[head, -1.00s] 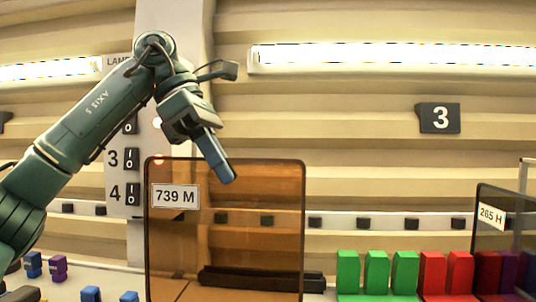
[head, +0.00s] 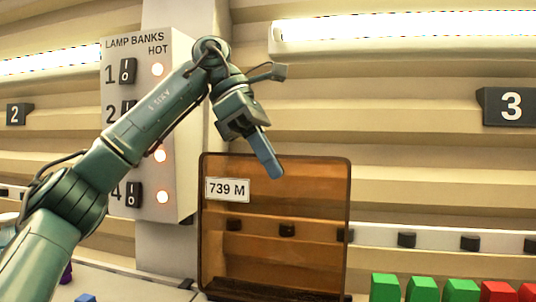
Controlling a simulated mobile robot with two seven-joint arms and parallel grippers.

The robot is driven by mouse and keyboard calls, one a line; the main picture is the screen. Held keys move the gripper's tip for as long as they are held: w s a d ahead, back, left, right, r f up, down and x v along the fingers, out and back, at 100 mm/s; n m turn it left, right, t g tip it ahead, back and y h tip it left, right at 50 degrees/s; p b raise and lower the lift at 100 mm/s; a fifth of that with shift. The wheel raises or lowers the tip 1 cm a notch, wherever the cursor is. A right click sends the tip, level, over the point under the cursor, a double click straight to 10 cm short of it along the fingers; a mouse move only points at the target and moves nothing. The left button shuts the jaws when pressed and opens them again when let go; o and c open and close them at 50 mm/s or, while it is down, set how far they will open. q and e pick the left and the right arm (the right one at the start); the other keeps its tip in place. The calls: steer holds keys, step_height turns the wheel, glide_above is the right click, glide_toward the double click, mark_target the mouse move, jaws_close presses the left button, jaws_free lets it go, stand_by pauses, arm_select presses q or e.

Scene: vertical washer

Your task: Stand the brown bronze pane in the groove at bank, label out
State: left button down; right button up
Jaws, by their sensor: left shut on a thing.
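The brown bronze pane (head: 300,205) stands upright in the middle of the head view. It is see-through, with a white label reading 739 M (head: 227,189) at its upper left, facing me. My left gripper (head: 268,160) comes down from above and is shut on the pane's top edge, with one finger showing in front of it. The pane's lower edge is by a dark bar (head: 235,289) near the bottom of the picture; whether it touches the bar I cannot tell. My right gripper is not in view.
A lamp banks panel (head: 145,60) with switches and lit lamps stands left of the pane. Green blocks (head: 422,289) and red blocks (head: 497,291) stand at lower right. A white rail with black pegs crosses behind.

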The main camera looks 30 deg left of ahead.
arm_select(q)
steer(key=w+a+f+p, duration=0.1)
steer(key=w+a+f, duration=0.1)
steer(key=w, duration=0.6)
steer(key=shift+f+p, duration=0.35)
steer(key=shift+f, duration=0.05)
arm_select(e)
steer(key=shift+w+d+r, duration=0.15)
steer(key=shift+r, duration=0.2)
arm_select(q)
steer(key=shift+w, duration=0.1)
steer(key=shift+d+f+b, duration=0.1)
steer(key=shift+f+b, duration=0.4)
steer(key=shift+f, duration=0.25)
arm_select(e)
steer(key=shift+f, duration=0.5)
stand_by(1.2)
arm_select(q)
steer(key=shift+s+f+b, duration=0.2)
steer(key=shift+f+b, duration=0.35)
steer(key=shift+f, duration=0.2)
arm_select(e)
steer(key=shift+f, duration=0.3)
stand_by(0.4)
arm_select(q)
steer(key=c, duration=1.5)
jaws_free()
steer(key=shift+c, duration=0.2)
steer(key=shift+f, duration=0.1)
steer(key=shift+f, duration=0.1)
